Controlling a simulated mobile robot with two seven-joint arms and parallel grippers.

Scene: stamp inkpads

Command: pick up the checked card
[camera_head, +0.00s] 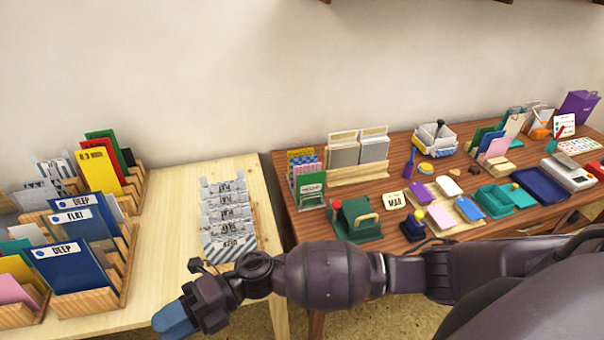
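A small card with a blue and yellow pattern (300,156) stands at the back of a card rack on the brown table, behind a pink card and a green card. It may be the checked card, but its pattern is too small to be sure. My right arm reaches across the front from the right. Its gripper (187,315) is at the lower left, over the front of the pale wooden table and well away from that card. Its tip looks blue, and I cannot tell whether that is finger or a held thing. My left gripper is out of view.
Wooden racks with blue folders (75,267) and yellow folders (98,170) fill the left. A row of grey labelled holders (228,215) stands mid-table. A green stamp holder (355,222) and inkpads crowd the brown table (295,227). A gap separates the tables.

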